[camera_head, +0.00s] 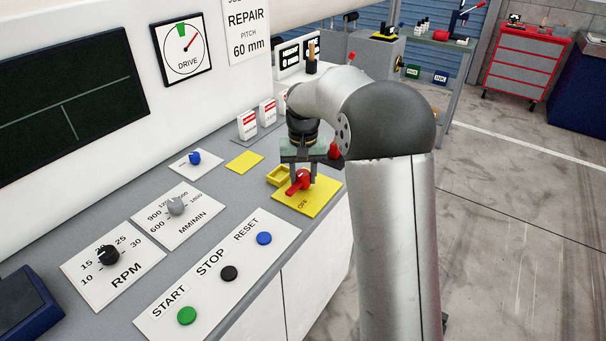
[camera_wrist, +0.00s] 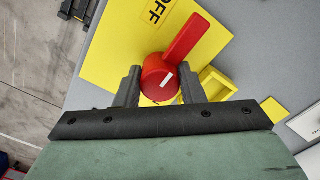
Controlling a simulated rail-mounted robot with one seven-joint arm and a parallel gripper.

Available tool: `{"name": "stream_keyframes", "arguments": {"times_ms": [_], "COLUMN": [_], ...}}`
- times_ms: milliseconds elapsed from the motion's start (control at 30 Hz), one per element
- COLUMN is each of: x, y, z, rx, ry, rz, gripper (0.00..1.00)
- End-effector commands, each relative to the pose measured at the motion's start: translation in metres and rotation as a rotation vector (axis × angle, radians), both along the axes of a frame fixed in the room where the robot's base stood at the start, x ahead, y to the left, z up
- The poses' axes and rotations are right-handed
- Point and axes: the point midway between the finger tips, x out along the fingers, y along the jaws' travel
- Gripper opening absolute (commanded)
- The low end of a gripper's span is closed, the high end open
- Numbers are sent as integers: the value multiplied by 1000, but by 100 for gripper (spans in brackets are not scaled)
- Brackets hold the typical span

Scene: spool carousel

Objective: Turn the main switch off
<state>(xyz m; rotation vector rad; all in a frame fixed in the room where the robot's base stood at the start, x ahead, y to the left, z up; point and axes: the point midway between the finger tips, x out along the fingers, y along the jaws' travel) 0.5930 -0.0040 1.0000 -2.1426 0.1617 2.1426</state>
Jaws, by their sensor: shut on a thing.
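The main switch is a red rotary knob with a long handle (camera_head: 299,181) on a yellow plate (camera_head: 318,204) at the right end of the grey console. In the wrist view the red switch (camera_wrist: 163,78) has a white mark on its round hub, and its handle points up and to the right. The word OFF is printed on the plate beside it; other lettering is hidden. My gripper (camera_head: 302,176) reaches down over the switch. In the wrist view its fingers (camera_wrist: 158,88) are shut on the red hub, one on each side.
A yellow open bracket (camera_head: 278,176) sits close beside the switch. Blue, black and green push buttons (camera_head: 229,273) and RPM and MM/MIN dials (camera_head: 107,254) lie to the left. Small red and white boxes (camera_head: 268,112) stand behind. Open floor lies to the right.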

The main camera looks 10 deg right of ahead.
Motion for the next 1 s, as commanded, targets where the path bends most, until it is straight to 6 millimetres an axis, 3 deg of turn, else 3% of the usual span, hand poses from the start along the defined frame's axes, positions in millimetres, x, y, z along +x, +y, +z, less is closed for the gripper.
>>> {"name": "stream_keyframes", "arguments": {"times_ms": [433, 467, 533, 867, 1000], "x": [0, 0, 0, 0, 1], "y": [0, 0, 0, 0, 0], "z": [1, 1, 1, 2, 17], "rx": [-1, -1, -1, -1, -1], "ry": [-1, -1, -1, -1, -4], "rz": [13, 13, 12, 11, 11], "gripper": [13, 38, 57, 57, 57]}}
